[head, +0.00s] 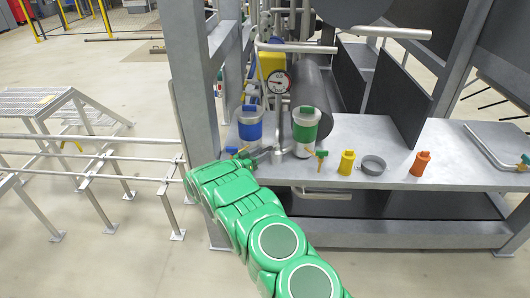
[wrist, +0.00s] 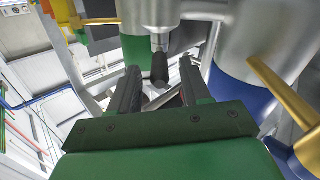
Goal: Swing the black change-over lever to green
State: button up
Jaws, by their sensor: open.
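In the wrist view the black change-over lever (wrist: 160,68) hangs as a short dark grip from a silver stem, between my gripper's two fingers (wrist: 159,78). Gaps show on both sides of it, so the fingers are open around or just short of it; the depth is hard to tell. In the head view my gripper (head: 266,155) is at the bench's left end, low between a blue-banded vessel (head: 249,128) and a green-banded vessel (head: 306,128). The lever cannot be made out there. In the wrist view the green band (wrist: 133,52) is left and the blue band (wrist: 242,92) right.
Yellow handles flank the vessels in the wrist view, one close on the right (wrist: 280,90). On the bench (head: 450,145) stand a yellow fitting (head: 347,162), a grey ring (head: 373,164) and an orange fitting (head: 420,163). A steel post (head: 190,80) rises left of my gripper.

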jog(key=shift+x, duration=1.3)
grip_shut()
